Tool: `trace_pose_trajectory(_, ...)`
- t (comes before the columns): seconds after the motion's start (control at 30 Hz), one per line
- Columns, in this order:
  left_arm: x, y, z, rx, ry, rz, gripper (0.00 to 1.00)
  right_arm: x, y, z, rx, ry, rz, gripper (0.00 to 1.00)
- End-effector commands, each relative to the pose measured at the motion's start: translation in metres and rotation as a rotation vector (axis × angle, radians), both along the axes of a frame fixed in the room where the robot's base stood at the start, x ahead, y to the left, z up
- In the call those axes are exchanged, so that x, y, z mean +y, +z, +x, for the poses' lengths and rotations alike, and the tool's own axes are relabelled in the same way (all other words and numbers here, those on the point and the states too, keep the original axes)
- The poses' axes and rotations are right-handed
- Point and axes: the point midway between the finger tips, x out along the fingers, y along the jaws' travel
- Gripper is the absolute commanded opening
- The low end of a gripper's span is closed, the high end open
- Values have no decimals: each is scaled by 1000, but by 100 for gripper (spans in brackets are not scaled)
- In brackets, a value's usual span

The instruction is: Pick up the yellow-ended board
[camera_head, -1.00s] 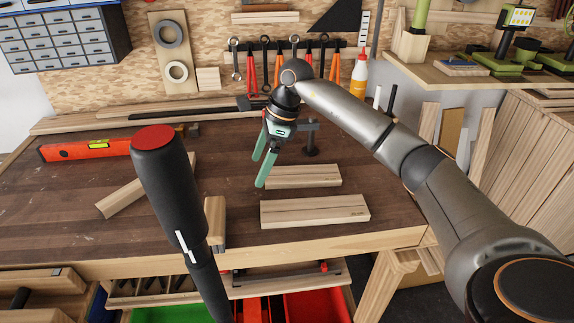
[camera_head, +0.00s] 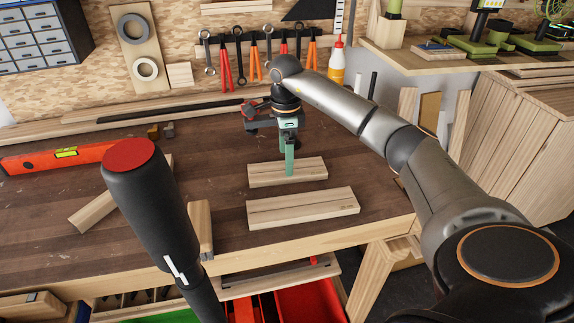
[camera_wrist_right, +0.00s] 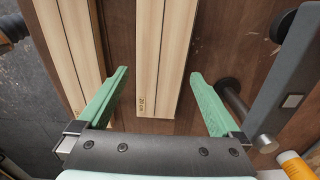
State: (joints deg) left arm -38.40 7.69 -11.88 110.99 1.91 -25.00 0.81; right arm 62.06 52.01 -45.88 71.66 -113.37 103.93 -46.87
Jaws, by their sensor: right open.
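Two pale wooden boards lie near the front of the bench: a shorter far board (camera_head: 310,169) and a longer near board (camera_head: 304,207). I see no clear yellow end on either. My right gripper (camera_head: 290,172) is open and empty, pointing down over the far board. In the right wrist view its green fingers (camera_wrist_right: 160,74) stand to either side of a board (camera_wrist_right: 147,50) marked at its end, with gaps on both sides. Another board (camera_wrist_right: 75,35) runs along the left there, close to the left finger. My left gripper is not in view.
A third wood piece (camera_head: 92,211) lies angled at the left, near an orange spirit level (camera_head: 55,158). A dark metal post (camera_wrist_right: 232,96) stands close to the right finger in the wrist view.

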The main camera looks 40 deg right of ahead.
Motion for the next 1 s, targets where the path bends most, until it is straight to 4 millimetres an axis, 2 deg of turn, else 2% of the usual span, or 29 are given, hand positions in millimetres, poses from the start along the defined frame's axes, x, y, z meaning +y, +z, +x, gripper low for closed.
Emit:
trace_pose_trajectory(0.1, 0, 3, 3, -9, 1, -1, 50, -3, -20, -2, 4, -1, 1, 100)
trace_pose_trajectory(0.2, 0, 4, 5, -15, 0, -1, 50, -3, -32, -1, 3, -1, 2, 100)
trace_pose_trajectory(0.5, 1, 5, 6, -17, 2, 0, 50, -3, -37, -1, 2, -1, 1, 100)
trace_pose_trajectory(1.0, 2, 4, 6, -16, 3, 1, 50, -3, -36, -1, 0, -1, 1, 45)
